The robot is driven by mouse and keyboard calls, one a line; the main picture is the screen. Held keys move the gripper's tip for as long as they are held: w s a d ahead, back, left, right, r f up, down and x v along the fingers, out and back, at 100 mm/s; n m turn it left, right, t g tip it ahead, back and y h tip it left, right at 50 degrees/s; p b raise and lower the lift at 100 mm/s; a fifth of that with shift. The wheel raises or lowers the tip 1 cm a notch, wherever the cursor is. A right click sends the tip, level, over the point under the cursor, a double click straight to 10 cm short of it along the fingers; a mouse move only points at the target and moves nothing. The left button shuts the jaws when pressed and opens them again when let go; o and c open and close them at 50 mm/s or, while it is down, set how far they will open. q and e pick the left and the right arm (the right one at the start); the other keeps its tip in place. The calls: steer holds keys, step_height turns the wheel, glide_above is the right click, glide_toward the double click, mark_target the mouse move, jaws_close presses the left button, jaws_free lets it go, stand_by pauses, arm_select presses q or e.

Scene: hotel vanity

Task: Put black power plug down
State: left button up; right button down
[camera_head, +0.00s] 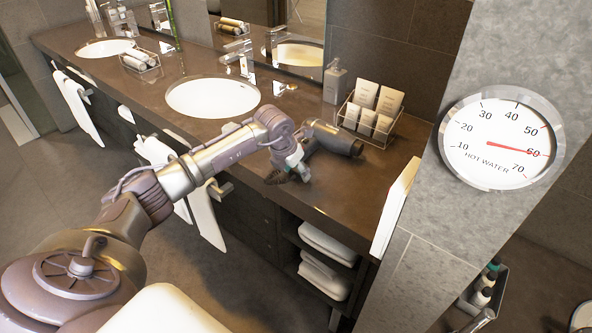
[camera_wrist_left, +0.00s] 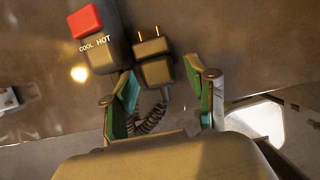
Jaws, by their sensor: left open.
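The black power plug (camera_wrist_left: 153,66) lies on the dark counter in the left wrist view, its two metal prongs pointing away from my gripper. A coiled black cord (camera_wrist_left: 150,118) runs back from it between my fingers. My left gripper (camera_wrist_left: 160,90) is open, with its green-padded fingers on either side of the plug's rear and cord. In the head view my left gripper (camera_head: 290,172) is low over the counter, beside the black hair dryer (camera_head: 338,138); the plug is hard to make out there. The hair dryer handle (camera_wrist_left: 97,45), with a red button, lies left of the plug.
A wire rack (camera_head: 386,134) with white packets and a soap dispenser (camera_head: 333,83) stand behind the hair dryer. The sink (camera_head: 212,97) is to the left. The counter's front edge is close to my gripper, with towels (camera_head: 326,243) on shelves below.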

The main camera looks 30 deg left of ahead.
arm_select(q)
steer(key=b+v, duration=0.1)
steer(key=v, duration=1.1)
steer(key=shift+b, duration=0.4)
